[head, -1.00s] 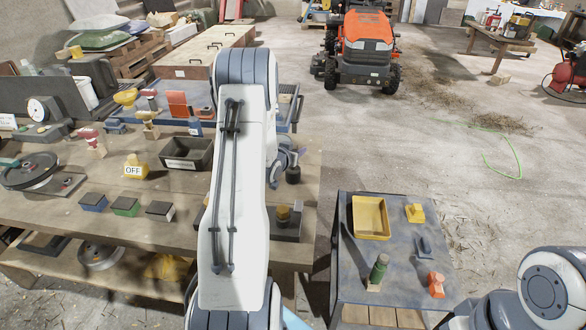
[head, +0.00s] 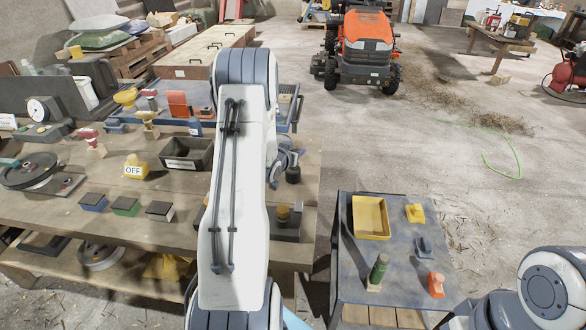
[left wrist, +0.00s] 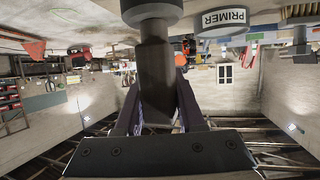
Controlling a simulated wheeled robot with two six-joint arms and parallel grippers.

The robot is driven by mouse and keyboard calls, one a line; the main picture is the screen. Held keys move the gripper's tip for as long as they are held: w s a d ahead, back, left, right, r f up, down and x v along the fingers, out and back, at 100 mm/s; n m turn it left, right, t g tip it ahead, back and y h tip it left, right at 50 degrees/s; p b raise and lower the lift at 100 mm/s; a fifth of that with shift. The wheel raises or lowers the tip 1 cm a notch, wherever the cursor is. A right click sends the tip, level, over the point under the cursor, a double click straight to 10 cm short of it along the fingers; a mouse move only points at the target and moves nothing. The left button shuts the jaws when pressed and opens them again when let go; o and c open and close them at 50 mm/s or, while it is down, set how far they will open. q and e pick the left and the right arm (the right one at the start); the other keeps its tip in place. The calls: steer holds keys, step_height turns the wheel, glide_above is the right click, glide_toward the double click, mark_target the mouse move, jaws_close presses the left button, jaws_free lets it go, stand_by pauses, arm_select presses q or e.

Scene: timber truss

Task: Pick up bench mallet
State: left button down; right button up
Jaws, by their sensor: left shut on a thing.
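A dark mallet-like thing, taken as the bench mallet (left wrist: 154,62), stands between the fingers of my left gripper (left wrist: 157,112) in the left wrist view. It has a wide round end at the top of that picture and a narrower shaft running into the jaws. The gripper is shut on it. In the head view my left gripper (head: 287,158) is partly hidden behind my forearm at the right end of the long workbench (head: 110,215). A small dark end of the held thing (head: 293,174) shows just below it. My right gripper is out of view.
A grey side table (head: 345,285) holds a yellow tray (head: 370,218), a green-topped item (head: 378,269) and small blocks. A black bin (head: 186,154) and a yellow OFF block (head: 136,167) stand on the bench. A PRIMER container (left wrist: 222,20) shows in the wrist view.

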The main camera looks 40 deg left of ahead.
arm_select(q)
steer(key=shift+r, duration=0.15)
steer(key=s+d+r+b, duration=0.2)
steer(key=d+r, duration=0.9)
steer(key=shift+s+d, duration=0.15)
steer(key=shift+s, duration=0.25)
steer(key=shift+f, duration=0.1)
steer(key=c, duration=1.4)
jaws_free()
jaws_close()
